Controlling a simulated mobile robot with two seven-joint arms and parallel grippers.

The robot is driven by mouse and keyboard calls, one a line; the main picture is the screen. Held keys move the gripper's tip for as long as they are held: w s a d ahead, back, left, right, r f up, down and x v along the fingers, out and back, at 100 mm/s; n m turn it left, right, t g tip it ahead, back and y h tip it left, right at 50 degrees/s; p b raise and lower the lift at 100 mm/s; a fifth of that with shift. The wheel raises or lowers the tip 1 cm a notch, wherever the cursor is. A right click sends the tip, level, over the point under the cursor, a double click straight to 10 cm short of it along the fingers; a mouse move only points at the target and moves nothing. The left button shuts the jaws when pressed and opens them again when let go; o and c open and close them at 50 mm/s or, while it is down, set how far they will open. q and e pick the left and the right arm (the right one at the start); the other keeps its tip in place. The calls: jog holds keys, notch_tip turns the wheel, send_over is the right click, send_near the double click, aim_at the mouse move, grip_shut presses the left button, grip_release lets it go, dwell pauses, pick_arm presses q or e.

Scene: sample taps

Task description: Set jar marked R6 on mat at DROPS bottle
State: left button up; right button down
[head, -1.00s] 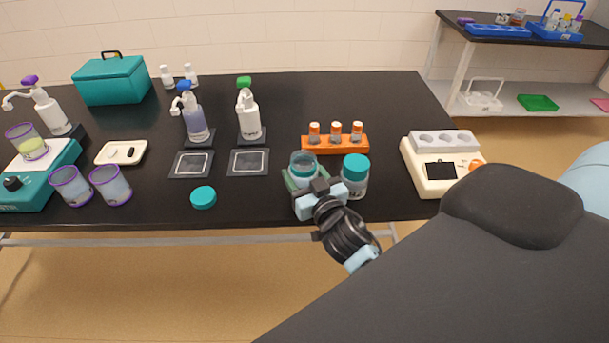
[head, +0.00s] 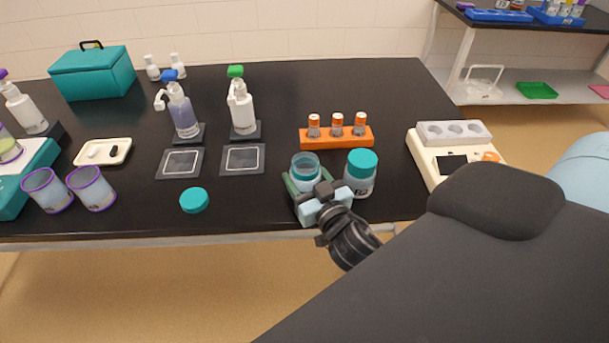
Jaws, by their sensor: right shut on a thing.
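My right gripper (head: 322,196) is at the front of the table, shut on an open jar (head: 306,168) with a teal rim; the fingers partly hide the jar. I cannot tell whether the jar is lifted. A second jar (head: 360,178) with a teal lid stands just right of it. No R6 mark is readable. A blue-topped pump bottle (head: 182,112) and a green-topped one (head: 241,108) stand behind two dark square mats, a left mat (head: 180,163) and a right mat (head: 243,159). Both mats are empty. I cannot read which bottle is marked DROPS. My left gripper is not in view.
A loose teal lid (head: 194,200) lies in front of the mats. An orange rack (head: 336,138) of vials stands behind the jars. A cream device (head: 452,155) is at right. Two purple-rimmed cups (head: 92,188) and a white tray (head: 102,152) are at left.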

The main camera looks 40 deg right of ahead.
jog(key=shift+f, duration=0.2)
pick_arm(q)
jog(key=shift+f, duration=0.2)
pick_arm(e)
jog(key=shift+c, duration=2.2)
grip_release()
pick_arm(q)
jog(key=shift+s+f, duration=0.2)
pick_arm(e)
jog(key=s, duration=0.2)
jog(key=s+b, duration=0.1)
jog(key=s, duration=0.1)
jog(key=s+a+b, duration=0.1)
jog(key=s, duration=0.1)
jog(key=shift+a+f, duration=0.1)
jog(key=shift+f, duration=0.25)
jog(key=shift+s+a+r, duration=0.1)
jog(key=shift+s, duration=0.6)
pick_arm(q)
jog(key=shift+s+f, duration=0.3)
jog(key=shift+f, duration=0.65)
pick_arm(e)
jog(key=shift+s, duration=0.15)
